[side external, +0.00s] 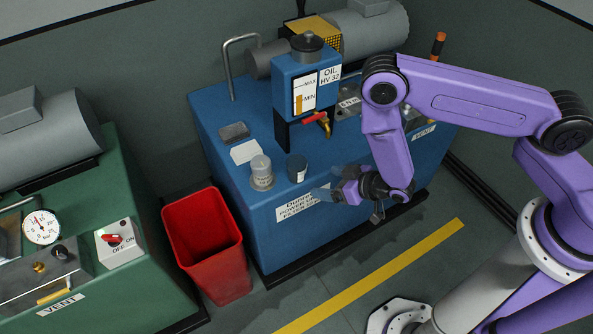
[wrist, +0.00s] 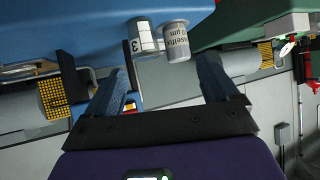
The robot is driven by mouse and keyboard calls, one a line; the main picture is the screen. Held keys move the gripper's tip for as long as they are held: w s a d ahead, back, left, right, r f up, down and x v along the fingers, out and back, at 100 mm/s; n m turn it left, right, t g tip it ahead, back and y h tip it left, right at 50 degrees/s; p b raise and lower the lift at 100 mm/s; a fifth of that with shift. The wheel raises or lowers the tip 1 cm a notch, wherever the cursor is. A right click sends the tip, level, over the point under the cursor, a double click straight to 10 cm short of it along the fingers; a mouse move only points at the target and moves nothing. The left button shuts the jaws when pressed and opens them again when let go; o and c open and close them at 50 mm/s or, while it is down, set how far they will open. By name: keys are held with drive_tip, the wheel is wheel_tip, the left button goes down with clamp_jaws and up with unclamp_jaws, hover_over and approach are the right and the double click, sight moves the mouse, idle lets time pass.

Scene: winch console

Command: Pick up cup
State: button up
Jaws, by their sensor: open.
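The cup (side external: 297,168) is a small dark blue cylinder on the near edge of the blue console's top. In the wrist view the cup (wrist: 143,37) shows a white label with a 3. My gripper (side external: 325,184) is open and empty, low in front of the console's edge, right of the cup and apart from it. In the wrist view my gripper's fingers (wrist: 162,64) are spread, with the cup beyond them and between them in the picture.
A pale filter (side external: 261,174) with printed text stands close left of the cup; it also shows in the wrist view (wrist: 175,42). Behind them is an oil tank (side external: 300,82) with a red-handled tap (side external: 315,119). A red bin (side external: 205,245) stands on the floor at left.

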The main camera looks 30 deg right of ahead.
sight(304, 173)
drive_tip(key=s+d+f+t, duration=0.1)
drive_tip(key=d+f+t, duration=0.1)
drive_tip(key=d, duration=0.2)
drive_tip(key=x, duration=1.7)
drive_tip(key=shift+a, duration=0.4)
drive_tip(key=c, duration=1.1)
